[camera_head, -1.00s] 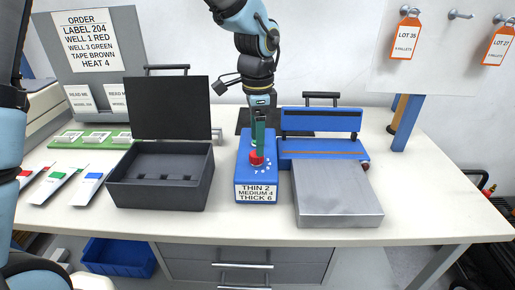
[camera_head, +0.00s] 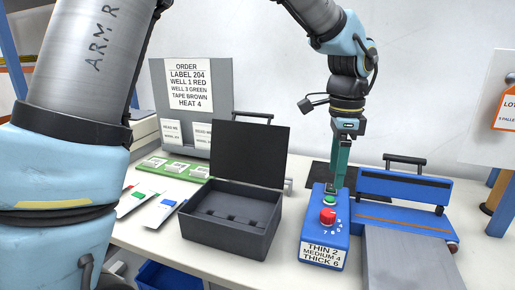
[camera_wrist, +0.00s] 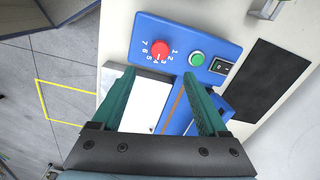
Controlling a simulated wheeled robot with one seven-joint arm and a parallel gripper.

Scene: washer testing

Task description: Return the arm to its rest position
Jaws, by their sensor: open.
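My gripper (camera_head: 340,165) is upright above the blue control box (camera_head: 321,256) in the head view, fingers pointing down near the green button (camera_head: 330,200). In the wrist view my gripper (camera_wrist: 165,100) has its two green fingers spread apart with nothing between them. The red dial (camera_head: 327,216) sits on the box in front of the button. The wrist view also shows the red dial (camera_wrist: 160,49) and the green button (camera_wrist: 197,59) clear of the fingers. In the head view I cannot tell whether the fingertips touch the box.
An open black case (camera_head: 230,225) stands left of the box. A blue sealer (camera_head: 405,189) with a grey metal plate (camera_head: 405,262) stands to the right. An order sign (camera_head: 187,85) is behind. A hanging orange tag (camera_head: 508,105) is at the right.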

